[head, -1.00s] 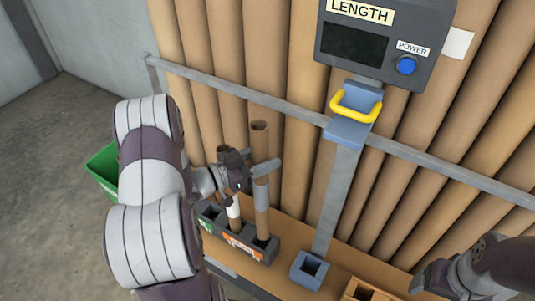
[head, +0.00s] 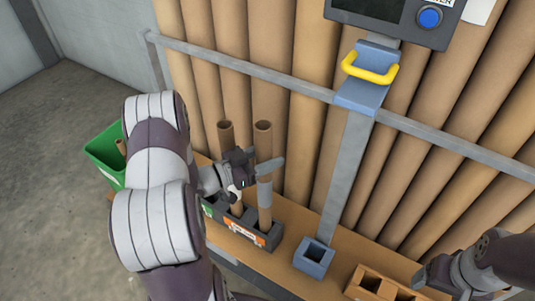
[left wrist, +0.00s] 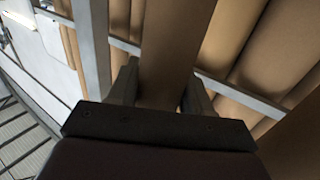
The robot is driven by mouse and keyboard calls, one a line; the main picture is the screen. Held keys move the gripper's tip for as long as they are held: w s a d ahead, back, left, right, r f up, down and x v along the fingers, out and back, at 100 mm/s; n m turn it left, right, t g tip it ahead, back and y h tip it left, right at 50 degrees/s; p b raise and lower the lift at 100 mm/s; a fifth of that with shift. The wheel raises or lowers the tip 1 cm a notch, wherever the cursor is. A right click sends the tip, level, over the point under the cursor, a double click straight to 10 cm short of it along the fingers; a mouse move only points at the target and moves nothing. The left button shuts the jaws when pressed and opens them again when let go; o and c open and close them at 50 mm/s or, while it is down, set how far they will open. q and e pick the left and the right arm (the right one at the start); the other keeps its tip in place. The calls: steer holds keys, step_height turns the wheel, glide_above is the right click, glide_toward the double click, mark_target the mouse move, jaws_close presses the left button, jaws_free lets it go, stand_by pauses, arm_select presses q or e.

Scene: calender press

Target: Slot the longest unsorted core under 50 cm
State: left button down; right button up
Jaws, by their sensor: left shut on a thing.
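My left gripper (head: 268,168) is shut on the right-hand brown cardboard core (head: 264,144), which stands upright with its lower end in the orange-labelled part of the dark rack (head: 270,240). A second core (head: 226,138) stands just left of it, partly hidden by my gripper. In the left wrist view the held core (left wrist: 172,50) passes between the two fingers. The blue measuring socket (head: 313,257) is empty, below the yellow handle (head: 370,68) on its post. My right gripper (head: 432,275) is at the lower right, and its jaws are not clear.
A green bin (head: 104,158) with a core in it stands at the left, behind my left arm. An orange-brown slotted holder (head: 375,284) is at the bottom right. A grey rail (head: 300,88) crosses in front of the tall tubes.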

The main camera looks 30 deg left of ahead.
arm_select(q)
steer(key=shift+f+b, duration=1.8)
steer(key=shift+f, duration=0.6)
steer(key=shift+c, duration=2)
jaws_free()
steer(key=shift+s+a, duration=0.1)
steer(key=v, duration=1.2)
steer(key=shift+s, duration=0.25)
steer(key=shift+a+r, duration=0.1)
steer(key=shift+a, duration=0.05)
